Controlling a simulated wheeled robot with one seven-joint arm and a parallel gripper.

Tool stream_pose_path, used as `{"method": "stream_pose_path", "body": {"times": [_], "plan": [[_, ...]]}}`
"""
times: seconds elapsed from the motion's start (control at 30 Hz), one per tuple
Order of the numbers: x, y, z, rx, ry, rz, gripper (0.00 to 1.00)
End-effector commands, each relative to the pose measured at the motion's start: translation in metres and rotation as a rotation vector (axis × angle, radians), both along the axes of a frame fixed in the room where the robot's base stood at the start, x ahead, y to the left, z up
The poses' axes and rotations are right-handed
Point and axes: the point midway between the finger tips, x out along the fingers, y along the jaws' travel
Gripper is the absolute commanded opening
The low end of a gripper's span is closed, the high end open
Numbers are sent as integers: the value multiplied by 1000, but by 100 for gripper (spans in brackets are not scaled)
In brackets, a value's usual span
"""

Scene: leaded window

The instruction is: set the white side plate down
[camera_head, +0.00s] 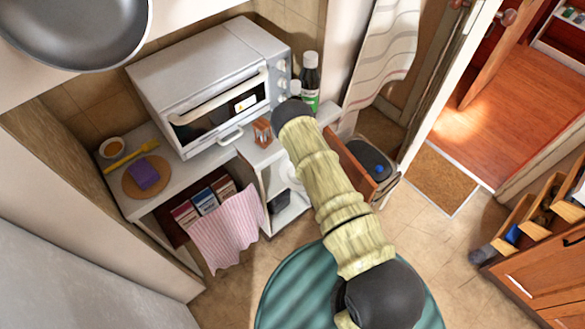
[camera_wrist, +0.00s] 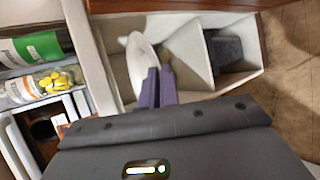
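The white side plate (camera_wrist: 141,50) stands on edge in the wrist view, steeply tilted, at the mouth of a pale open compartment (camera_wrist: 118,82). My gripper's two purple fingers (camera_wrist: 159,70) are close together at the plate's near lower edge and appear shut on it. The fingers hide part of that edge. I cannot tell whether the plate touches the compartment floor. In the head view a pale part of the plate (camera_head: 289,172) shows left of my arm, inside the white open cabinet (camera_head: 287,216). My gripper is hidden there behind my arm.
A divider separates the compartment from one holding a dark object (camera_wrist: 226,50). Bottles (camera_head: 309,82) and a toaster oven (camera_head: 212,82) stand on the counter above. A pink striped cloth (camera_head: 228,228) hangs to the left.

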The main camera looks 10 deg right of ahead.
Motion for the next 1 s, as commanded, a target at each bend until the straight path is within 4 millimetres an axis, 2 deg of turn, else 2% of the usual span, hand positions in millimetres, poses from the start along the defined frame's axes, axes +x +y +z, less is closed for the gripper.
{"method": "stream_pose_path", "body": {"times": [0.27, 0.43, 0.57, 1.0], "plan": [[0, -5, 0, 0, -1, -10, 0], [5, -3, -9, -1, -3, -10, 0], [16, 2, -27, -3, -7, -6, 0], [73, 27, -95, -13, -13, 0, 0]]}}
